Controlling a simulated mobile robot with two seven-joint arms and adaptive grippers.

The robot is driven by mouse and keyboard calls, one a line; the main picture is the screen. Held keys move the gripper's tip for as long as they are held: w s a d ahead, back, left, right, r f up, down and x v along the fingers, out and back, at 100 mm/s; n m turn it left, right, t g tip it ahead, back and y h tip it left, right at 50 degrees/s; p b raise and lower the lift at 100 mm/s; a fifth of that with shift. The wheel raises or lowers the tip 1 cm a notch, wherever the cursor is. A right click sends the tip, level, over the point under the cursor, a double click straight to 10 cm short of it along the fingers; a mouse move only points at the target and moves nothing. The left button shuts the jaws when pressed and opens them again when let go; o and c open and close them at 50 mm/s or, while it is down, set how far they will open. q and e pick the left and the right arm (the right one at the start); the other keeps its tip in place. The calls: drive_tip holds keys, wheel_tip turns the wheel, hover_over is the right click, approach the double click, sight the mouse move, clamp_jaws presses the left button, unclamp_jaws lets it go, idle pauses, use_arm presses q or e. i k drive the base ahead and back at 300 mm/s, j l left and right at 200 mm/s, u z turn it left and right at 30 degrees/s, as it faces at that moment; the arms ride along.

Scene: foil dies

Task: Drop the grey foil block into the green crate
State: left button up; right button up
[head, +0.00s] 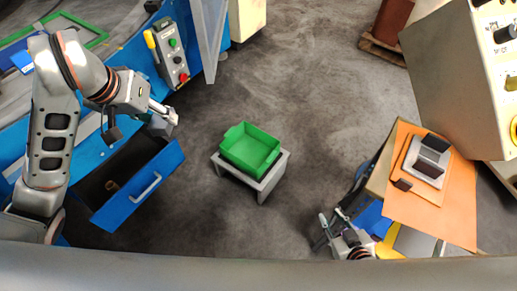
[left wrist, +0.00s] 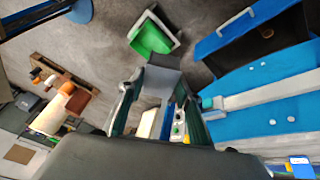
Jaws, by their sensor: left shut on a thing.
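The grey foil block (head: 158,126) is held in my left gripper (head: 166,117), above the open blue drawer in the head view. In the left wrist view the block (left wrist: 163,80) shows between the two fingers of the left gripper (left wrist: 157,92), which is shut on it. The green crate (head: 250,150) stands on a small grey stand, to the right of and apart from the left gripper. It looks empty, and it also shows in the left wrist view (left wrist: 151,40). My right gripper (head: 333,219) is open and empty, at the lower right near the orange-topped table.
The blue drawer (head: 152,193) stands open with a small brown thing inside. A grey button panel (head: 172,58) is above the left gripper. The orange-topped table (head: 456,208) is at the right. Bare floor lies around the crate's stand (head: 263,184).

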sight(248, 154)
drive_tip(key=z, duration=1.3)
drive_tip(key=i+j+z, duration=0.1)
drive_tip(key=j+z, duration=0.3)
drive_tip(key=j, duration=0.55)
